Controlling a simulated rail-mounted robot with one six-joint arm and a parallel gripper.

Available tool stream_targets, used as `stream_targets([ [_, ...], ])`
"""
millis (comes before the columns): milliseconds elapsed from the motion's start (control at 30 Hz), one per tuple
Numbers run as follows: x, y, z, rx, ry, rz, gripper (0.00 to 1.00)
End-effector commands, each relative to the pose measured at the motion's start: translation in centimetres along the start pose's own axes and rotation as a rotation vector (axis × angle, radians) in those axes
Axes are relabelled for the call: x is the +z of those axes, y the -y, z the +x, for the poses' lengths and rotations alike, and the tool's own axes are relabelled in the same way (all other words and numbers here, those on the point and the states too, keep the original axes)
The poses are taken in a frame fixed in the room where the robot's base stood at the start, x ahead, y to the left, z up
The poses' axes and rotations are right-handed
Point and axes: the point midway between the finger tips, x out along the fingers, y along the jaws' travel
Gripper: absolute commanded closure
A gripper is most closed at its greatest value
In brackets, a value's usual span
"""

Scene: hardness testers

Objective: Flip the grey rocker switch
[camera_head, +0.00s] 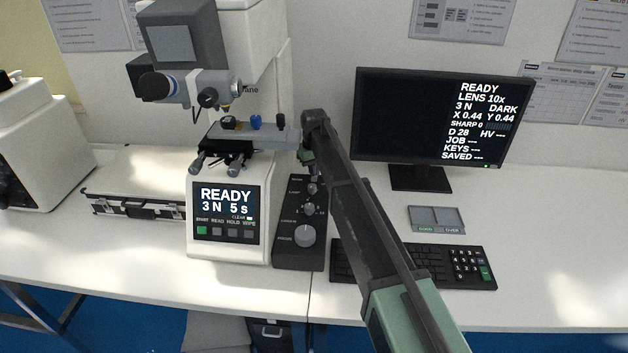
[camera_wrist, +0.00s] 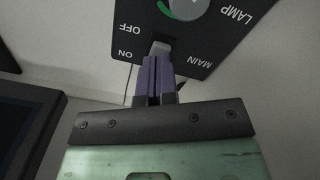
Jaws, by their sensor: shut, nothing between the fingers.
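The grey rocker switch (camera_wrist: 160,47) sits on a black control panel (camera_wrist: 205,45) in the wrist view, with OFF and ON lettering beside it and MAIN near it. My gripper (camera_wrist: 156,60) has purple fingers closed together, with nothing between them. Their tips are right at the near end of the switch and cover part of it; I cannot tell whether they touch. In the head view my gripper (camera_head: 308,160) is at the top of the black control box (camera_head: 290,250), and the switch cannot be made out there.
A lamp knob (camera_wrist: 186,6) with a green mark is close beyond the switch. The hardness tester (camera_head: 226,243) stands left of the control box, its display reading READY. A monitor (camera_head: 405,120) showing DARK and a keyboard (camera_head: 470,278) are on the right. A case (camera_head: 130,205) lies left.

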Motion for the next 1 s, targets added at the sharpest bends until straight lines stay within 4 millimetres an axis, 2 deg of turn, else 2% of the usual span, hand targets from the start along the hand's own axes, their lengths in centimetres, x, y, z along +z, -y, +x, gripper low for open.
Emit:
stream_targets([
  [1000,0.0,0.0,1.6,0.000,0.000,0.000,1.00],
])
